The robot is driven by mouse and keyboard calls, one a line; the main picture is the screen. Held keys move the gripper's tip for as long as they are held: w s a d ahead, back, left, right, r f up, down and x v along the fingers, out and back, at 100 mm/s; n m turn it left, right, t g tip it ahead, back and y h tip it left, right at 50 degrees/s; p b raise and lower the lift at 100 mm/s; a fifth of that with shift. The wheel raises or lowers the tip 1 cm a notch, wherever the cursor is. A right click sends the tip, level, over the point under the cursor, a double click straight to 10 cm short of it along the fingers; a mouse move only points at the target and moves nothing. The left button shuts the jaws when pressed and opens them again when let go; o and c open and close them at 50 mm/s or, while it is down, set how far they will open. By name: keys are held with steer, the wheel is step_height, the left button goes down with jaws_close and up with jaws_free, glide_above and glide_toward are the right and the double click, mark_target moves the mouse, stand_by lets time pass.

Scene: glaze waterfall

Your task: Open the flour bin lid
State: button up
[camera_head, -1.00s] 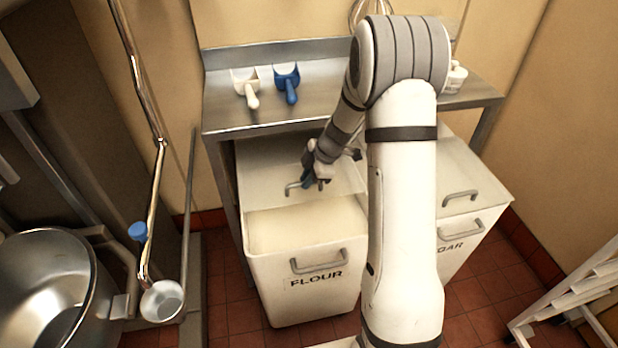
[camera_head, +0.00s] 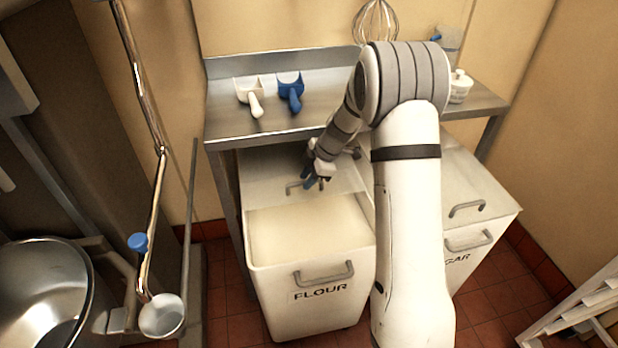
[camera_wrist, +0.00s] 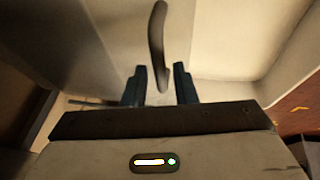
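The white flour bin (camera_head: 320,293) stands under the steel table, with its lid (camera_head: 268,168) slid partly back and pale flour (camera_head: 308,228) showing in the front opening. My gripper (camera_head: 312,184) is at this handle, over the lid. In the wrist view, the two dark fingers (camera_wrist: 160,86) are apart, and one end of the handle (camera_wrist: 157,42) reaches into the gap between them without visible contact on both sides. My arm hides part of the bin's right side.
The sugar bin (camera_head: 470,236) stands to the right, lid shut. White (camera_head: 256,105) and blue (camera_head: 292,92) scoops and a white jar (camera_head: 459,86) rest on the steel table (camera_head: 225,120). A metal bowl (camera_head: 45,295) is at left, a white rack (camera_head: 580,305) at right.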

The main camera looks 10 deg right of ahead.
steer(key=shift+o, duration=0.7)
steer(key=v, duration=0.7)
steer(key=shift+r, duration=0.35)
steer(key=shift+d, duration=0.2)
steer(key=shift+c, duration=0.4)
